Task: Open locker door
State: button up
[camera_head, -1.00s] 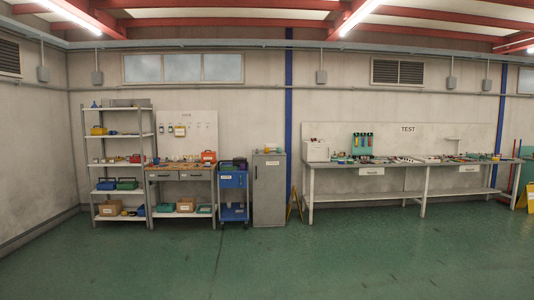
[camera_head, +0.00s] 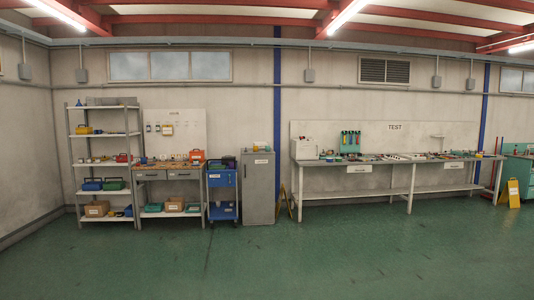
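A narrow grey locker (camera_head: 258,188) stands upright against the back wall, a little left of the picture's middle. Its front door appears shut, with a small white label near the top. A yellow item lies on its top. The door's handle is too small to make out clearly. The locker is still several steps away across the floor. My gripper does not show in this view.
A blue cart (camera_head: 222,192) stands close on the locker's left, beside a workbench (camera_head: 151,176) and a shelf rack (camera_head: 71,150). A yellow folded sign (camera_head: 284,201) stands on its right, near the long test bench (camera_head: 330,163). The green floor (camera_head: 270,265) ahead is clear.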

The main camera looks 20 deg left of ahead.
aim_at(258, 170)
jog(key=i+j+u, duration=0.35)
jog(key=i, duration=0.15)
jog(key=i+j+u, duration=0.15)
jog(key=i+u, duration=0.5)
jog(key=i, duration=4.35)
jog(key=i+j, duration=0.1)
jog(key=i, duration=2.65)
jog(key=l+z, duration=0.05)
jog(key=l, duration=0.1)
